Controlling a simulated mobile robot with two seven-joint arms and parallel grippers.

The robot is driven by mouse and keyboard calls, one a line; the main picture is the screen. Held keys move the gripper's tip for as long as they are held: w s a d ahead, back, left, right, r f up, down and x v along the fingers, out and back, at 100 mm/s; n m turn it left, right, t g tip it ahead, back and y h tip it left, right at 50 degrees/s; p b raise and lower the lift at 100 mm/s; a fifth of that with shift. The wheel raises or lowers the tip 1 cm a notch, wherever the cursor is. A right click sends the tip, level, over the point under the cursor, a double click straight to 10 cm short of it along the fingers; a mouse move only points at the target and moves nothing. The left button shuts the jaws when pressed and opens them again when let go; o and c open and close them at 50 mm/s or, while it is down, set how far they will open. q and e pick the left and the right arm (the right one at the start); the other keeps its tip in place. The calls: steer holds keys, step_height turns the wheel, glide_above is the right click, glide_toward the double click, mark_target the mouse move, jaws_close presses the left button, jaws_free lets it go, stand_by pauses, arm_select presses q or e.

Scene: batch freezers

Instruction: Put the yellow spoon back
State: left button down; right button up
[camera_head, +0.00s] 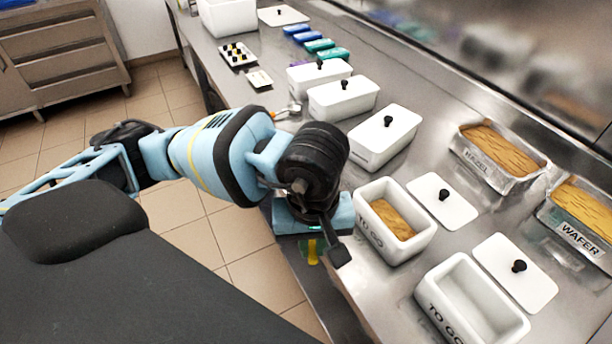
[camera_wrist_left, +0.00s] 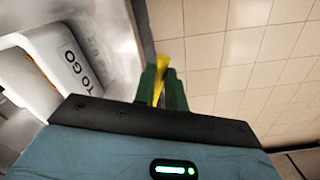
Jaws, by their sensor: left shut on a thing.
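My left gripper (camera_head: 314,238) is beside the counter's front edge, just left of the TO GO tub with brown filling. In the left wrist view the gripper (camera_wrist_left: 161,88) is shut on the yellow spoon (camera_wrist_left: 159,84). Only a short yellow part shows between the dark green fingers; the rest is hidden. In the head view a small yellow piece of the spoon (camera_head: 312,255) shows below the gripper. My right gripper is not in view.
The filled TO GO tub (camera_head: 366,222) and an empty TO GO tub (camera_head: 430,291) stand open, lids to their right. Lidded white tubs (camera_head: 395,145) stand farther back. HAZEL (camera_head: 487,165) and WAFER (camera_head: 577,237) pans are at right. An orange-handled utensil (camera_head: 287,110) lies near the counter's front edge.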

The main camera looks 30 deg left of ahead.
arm_select(q)
steer(key=shift+w+a, duration=0.15)
steer(key=shift+w, duration=0.15)
steer(key=w+a, duration=0.2)
steer(key=w, duration=0.2)
steer(key=w+a+f, duration=0.1)
steer(key=w+a, duration=0.1)
steer(key=w, duration=0.3)
steer(key=w+a+p, duration=0.1)
steer(key=w+a, duration=0.2)
steer(key=w, duration=0.1)
steer(key=shift+w+f, duration=0.2)
steer(key=shift+w, duration=0.1)
steer(key=shift+f, duration=1.6)
steer(key=shift+a+f, duration=0.1)
steer(key=shift+f, duration=0.05)
steer(key=shift+s+f, duration=0.1)
steer(key=shift+f, duration=0.15)
steer(key=c, duration=1.5)
jaws_free()
steer(key=shift+r, duration=0.1)
steer(key=shift+o, duration=0.2)
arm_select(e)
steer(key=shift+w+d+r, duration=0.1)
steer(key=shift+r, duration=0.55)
